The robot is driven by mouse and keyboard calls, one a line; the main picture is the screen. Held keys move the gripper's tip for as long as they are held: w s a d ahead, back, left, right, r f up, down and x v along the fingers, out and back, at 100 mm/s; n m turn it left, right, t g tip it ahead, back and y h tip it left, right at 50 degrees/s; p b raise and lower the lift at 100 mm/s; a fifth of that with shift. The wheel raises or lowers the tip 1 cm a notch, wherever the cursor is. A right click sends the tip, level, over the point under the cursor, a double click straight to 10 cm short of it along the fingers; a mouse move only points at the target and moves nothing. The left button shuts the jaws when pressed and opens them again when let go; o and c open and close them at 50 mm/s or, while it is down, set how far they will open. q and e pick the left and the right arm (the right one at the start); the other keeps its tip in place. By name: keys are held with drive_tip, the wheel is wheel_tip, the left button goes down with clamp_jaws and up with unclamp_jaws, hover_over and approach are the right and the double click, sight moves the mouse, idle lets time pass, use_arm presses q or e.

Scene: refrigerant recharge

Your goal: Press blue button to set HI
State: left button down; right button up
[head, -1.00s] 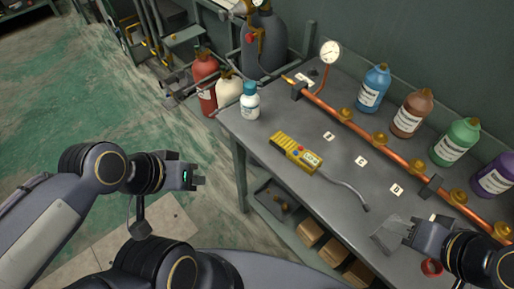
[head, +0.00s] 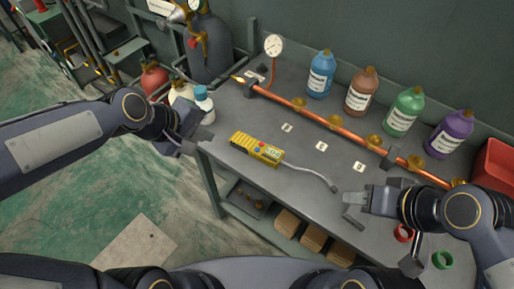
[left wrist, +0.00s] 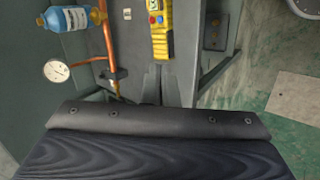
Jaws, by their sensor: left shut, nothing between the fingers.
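A yellow handheld detector (head: 256,149) with a small display, coloured buttons and a grey flexible probe lies on the grey workbench. It also shows at the top of the left wrist view (left wrist: 160,42). Its small blue button (left wrist: 160,20) sits beside a red one. My left gripper (head: 208,137) is at the bench's left edge, left of the detector and apart from it. Its fingers (left wrist: 158,82) are shut and empty, pointing toward the detector's near end. My right gripper (head: 354,207) is over the bench's front right; I cannot tell how far its fingers are apart.
A copper pipe (head: 335,127) with brass valves and a gauge (head: 273,45) runs along the back. Blue, brown, green and purple bottles stand behind it. A small white bottle with a blue cap (head: 204,103) is close behind my left gripper.

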sight(257, 150)
use_arm(q)
drive_tip(key=w+d+f+n+h, duration=0.2)
drive_tip(key=w+d+f+n, duration=0.2)
drive_tip(key=d, duration=0.6)
drive_tip(key=w+n, duration=0.2)
drive_tip(key=w, duration=0.1)
drive_tip(key=shift+w+d+f, duration=0.15)
drive_tip(key=shift+w+d, duration=0.2)
drive_tip(key=shift+w, duration=0.05)
drive_tip(key=shift+f, duration=0.1)
wheel_tip(257, 150, down, 9)
drive_tip(key=b, duration=0.7)
drive_tip(key=shift+r+b, duration=0.2)
drive_tip(key=shift+b, duration=0.1)
idle(0.5)
drive_tip(key=shift+f+b, duration=0.3)
drive_tip(key=shift+f, duration=0.15)
drive_tip(key=shift+f+b, duration=0.3)
drive_tip(key=shift+f, duration=0.05)
idle(0.4)
drive_tip(key=shift+r, duration=0.1)
drive_tip(key=shift+r+p, duration=0.75)
